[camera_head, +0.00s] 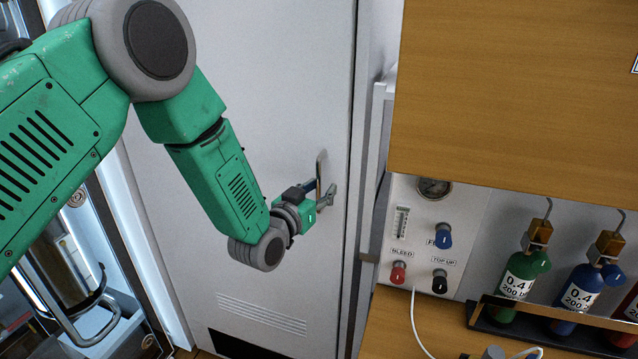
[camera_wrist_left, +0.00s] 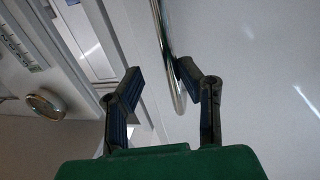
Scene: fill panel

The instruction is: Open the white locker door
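The white locker door (camera_head: 255,110) fills the middle of the head view and looks shut against its frame. Its metal handle (camera_head: 321,165) is near the door's right edge. My left gripper (camera_head: 323,188) is at the handle; its fingers are partly hidden in this view. In the left wrist view, the gripper (camera_wrist_left: 158,70) is open, with its two fingers well apart. The curved handle (camera_wrist_left: 164,50) passes between the fingers, close to the right one; I cannot tell whether they touch. My right gripper is not in view.
Right of the door stand a fill panel (camera_head: 418,228) with a gauge and knobs, a wooden cabinet (camera_head: 515,90) and several bottles, one green (camera_head: 515,280). A glass-fronted case (camera_head: 75,285) stands at the left. A vent (camera_head: 262,313) is low on the door.

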